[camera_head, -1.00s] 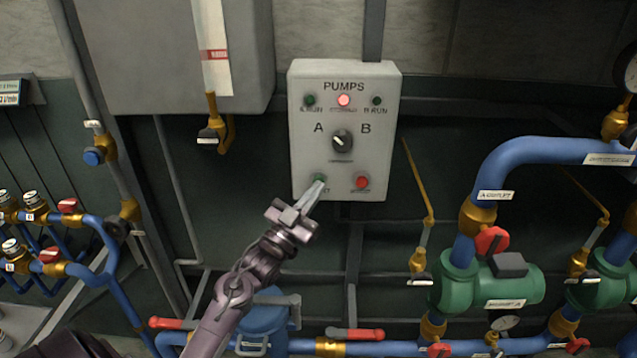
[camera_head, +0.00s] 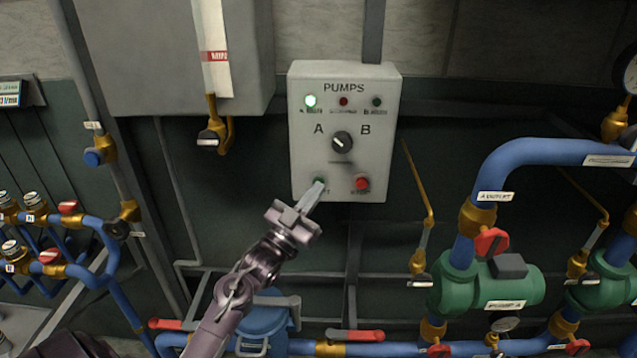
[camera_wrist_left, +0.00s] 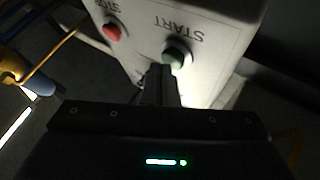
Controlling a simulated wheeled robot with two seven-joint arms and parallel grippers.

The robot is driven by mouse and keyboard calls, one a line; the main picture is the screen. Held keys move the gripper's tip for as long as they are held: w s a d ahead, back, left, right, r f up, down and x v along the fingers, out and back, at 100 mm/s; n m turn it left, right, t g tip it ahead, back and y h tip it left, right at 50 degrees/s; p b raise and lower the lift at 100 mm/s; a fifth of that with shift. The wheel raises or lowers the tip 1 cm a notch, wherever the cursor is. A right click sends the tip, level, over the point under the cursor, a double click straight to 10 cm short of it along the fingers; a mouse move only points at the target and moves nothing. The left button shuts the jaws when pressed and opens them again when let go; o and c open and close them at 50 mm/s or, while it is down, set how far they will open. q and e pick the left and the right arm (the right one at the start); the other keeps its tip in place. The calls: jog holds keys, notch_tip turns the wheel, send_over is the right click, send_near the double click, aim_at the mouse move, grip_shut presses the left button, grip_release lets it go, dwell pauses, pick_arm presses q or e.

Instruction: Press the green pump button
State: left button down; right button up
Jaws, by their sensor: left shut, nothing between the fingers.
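The grey pump panel (camera_head: 300,160), marked PUMPS, hangs on the wall in the head view. Its green button (camera_head: 319,182) is at the lower left, partly hidden behind my left gripper (camera_head: 317,190). The left gripper is shut and empty, its tips at or just in front of the button; I cannot tell whether they touch. In the left wrist view the green button (camera_wrist_left: 176,56), labelled START, is just beyond the fingertips (camera_wrist_left: 160,70). The left lamp (camera_head: 310,101) glows green; the middle lamp (camera_head: 344,101) is dark red and unlit. My right gripper is not in view.
A red button (camera_head: 361,183) sits to the right of the green one. A selector knob (camera_head: 341,143) between A and B is above them. Blue pipes (camera_head: 540,151) and a green pump (camera_head: 485,284) stand at the right. A grey box (camera_head: 160,60) is at the upper left.

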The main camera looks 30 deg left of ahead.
pick_arm(q)
jog(key=shift+s+d, duration=0.3)
jog(key=shift+s, duration=0.25)
jog(key=shift+p, duration=0.3)
jog(key=s+d, duration=0.1)
jog(key=s+p, duration=0.1)
jog(key=s+d, duration=0.1)
jog(key=s, duration=0.1)
jog(key=shift+s+d+p, duration=0.1)
jog(key=shift+d+p, duration=0.2)
jog(key=shift+p, duration=0.1)
jog(key=shift+f, duration=0.1)
